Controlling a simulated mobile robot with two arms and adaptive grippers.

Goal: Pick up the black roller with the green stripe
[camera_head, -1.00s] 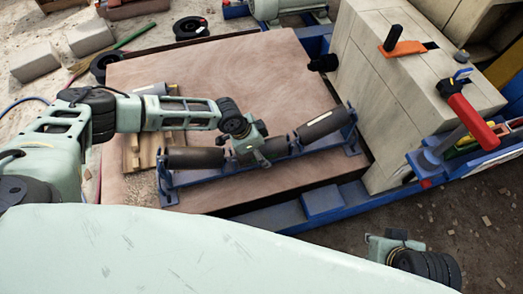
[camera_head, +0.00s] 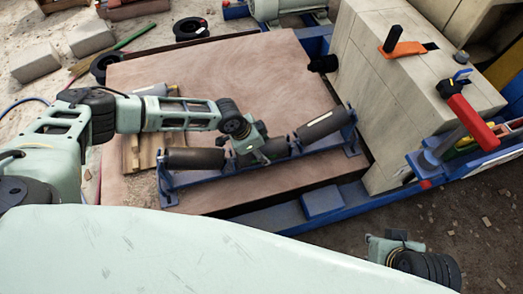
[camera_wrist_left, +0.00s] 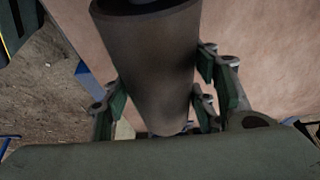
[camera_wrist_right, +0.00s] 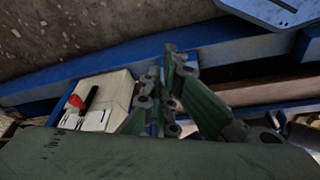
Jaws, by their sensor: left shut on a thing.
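Several dark rollers sit in a row on a blue frame: a left roller (camera_head: 195,158), a middle roller (camera_head: 274,148) and a right roller (camera_head: 322,125) with a pale label. My left gripper (camera_head: 256,151) is over the middle roller and hides part of it. In the left wrist view the fingers of my left gripper (camera_wrist_left: 160,95) stand on both sides of a dark roller (camera_wrist_left: 155,60) and are shut on it. No green stripe shows on its visible surface. My right gripper (camera_wrist_right: 165,85) is empty with its fingertips together, low at the right of the head view.
The blue frame (camera_head: 170,198) lies on a wide brown plate (camera_head: 225,65). A beige block with clamps (camera_head: 400,95) stands to the right. Black rings (camera_head: 190,27) and grey bricks (camera_head: 35,62) lie at the back left.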

